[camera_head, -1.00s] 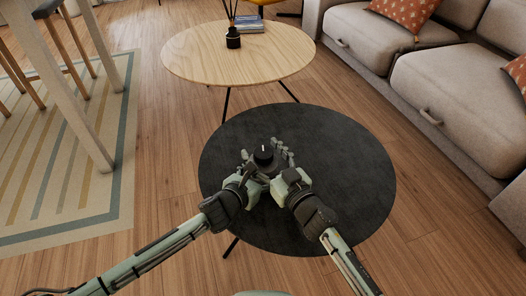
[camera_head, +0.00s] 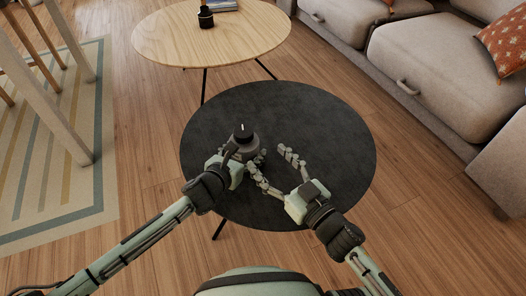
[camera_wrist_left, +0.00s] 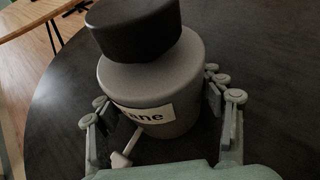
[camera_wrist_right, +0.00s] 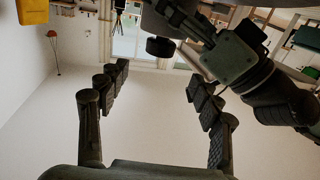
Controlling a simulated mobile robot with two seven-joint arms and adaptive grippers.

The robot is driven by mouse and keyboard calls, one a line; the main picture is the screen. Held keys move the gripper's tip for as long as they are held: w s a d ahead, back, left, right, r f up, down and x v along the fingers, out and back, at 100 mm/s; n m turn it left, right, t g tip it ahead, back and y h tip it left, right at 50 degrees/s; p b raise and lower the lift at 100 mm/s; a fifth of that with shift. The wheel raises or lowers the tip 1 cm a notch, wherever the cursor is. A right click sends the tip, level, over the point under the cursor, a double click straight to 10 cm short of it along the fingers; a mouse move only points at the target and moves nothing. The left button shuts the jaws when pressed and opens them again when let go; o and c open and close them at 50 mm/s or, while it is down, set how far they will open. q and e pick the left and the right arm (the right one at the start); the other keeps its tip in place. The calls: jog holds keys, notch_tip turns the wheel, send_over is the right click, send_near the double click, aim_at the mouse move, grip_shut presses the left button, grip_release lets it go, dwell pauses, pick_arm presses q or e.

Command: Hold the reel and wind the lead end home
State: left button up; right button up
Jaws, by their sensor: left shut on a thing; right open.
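The reel (camera_head: 243,148) is a squat grey drum with a black knob (camera_head: 243,134) on top that bears a white mark. It stands upright over the round black table (camera_head: 330,130). In the left wrist view the reel (camera_wrist_left: 175,60) shows a pale label, partly cut off, reading "ane". A small pale tab (camera_wrist_left: 124,157), perhaps the lead end, hangs below the label. My left gripper (camera_head: 240,156) is shut on the reel, with fingers on both sides of it. My right gripper (camera_head: 272,158) is open and empty, to the right of the reel and apart from it.
The black table's right side is clear. A light wooden table (camera_head: 215,40) stands behind it with a dark pot (camera_head: 206,18) and books (camera_head: 222,5). A beige sofa (camera_head: 440,60) is at the right, a striped rug (camera_head: 60,170) at the left.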

dwell(0.3)
jog(key=n+g+y, duration=0.7)
jog(key=g+y, duration=0.1)
jog(key=g, duration=0.1)
send_near(243, 131)
jog(key=x, duration=0.6)
jog(key=f+x, duration=0.1)
jog(key=x, duration=0.3)
jog(key=shift+t+h, duration=0.3)
jog(key=shift+t, duration=0.1)
jog(key=c, duration=1.2)
